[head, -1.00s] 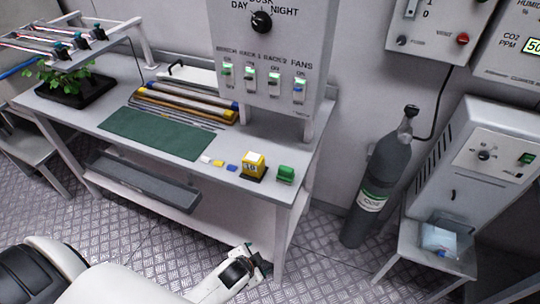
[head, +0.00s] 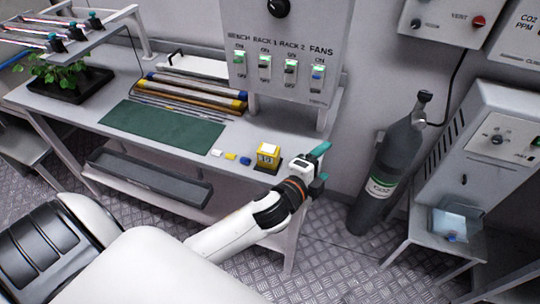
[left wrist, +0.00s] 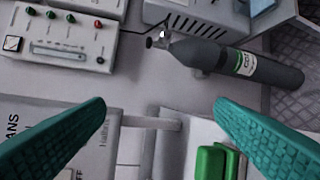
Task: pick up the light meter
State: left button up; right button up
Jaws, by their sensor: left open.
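My left gripper (head: 318,165) is open and empty above the right end of the bench, its teal fingers spread. A yellow box-shaped device (head: 268,157) with a white top and a dark numbered face stands on the bench, just left of the gripper. A small green device (left wrist: 217,161) shows at the bottom of the left wrist view, below and between the spread fingers, apart from them. My gripper hides it in the head view. No readable label tells which device is the light meter. My right gripper is not in view.
The bench (head: 95,108) carries a green mat (head: 163,126), several tubes and small white, yellow and blue pieces. A switch panel (head: 285,55) rises behind the devices. A grey gas cylinder (head: 393,165) stands right of the bench, beside a stand (head: 422,238).

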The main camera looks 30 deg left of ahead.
pick_arm(q)
jog(key=w+d+r+m+h, duration=0.2)
jog(key=d+r+m+h, duration=0.85)
jog(key=m, duration=0.85)
jog(key=m+g+y, duration=1.2)
jog(key=m+g, duration=0.4)
jog(key=m, duration=1.7)
send_near(268, 148)
jog(key=shift+w+a+f, duration=0.2)
jog(key=shift+a+f, duration=0.3)
notch_tip(268, 148, down, 5)
jog(key=shift+d+f+p, duration=0.1)
jog(key=shift+p, duration=0.65)
jog(key=shift+f, duration=0.65)
jog(key=shift+s+d+f+p, duration=0.15)
jog(key=shift+f+p, duration=0.15)
jog(key=shift+p, duration=0.15)
jog(key=f, duration=0.1)
jog(key=f+p, duration=0.1)
jog(key=f, duration=0.1)
jog(key=shift+d+f+p, duration=0.3)
jog(key=shift+d, duration=0.05)
jog(key=shift+f, duration=0.5)
jog(key=c, duration=1.1)
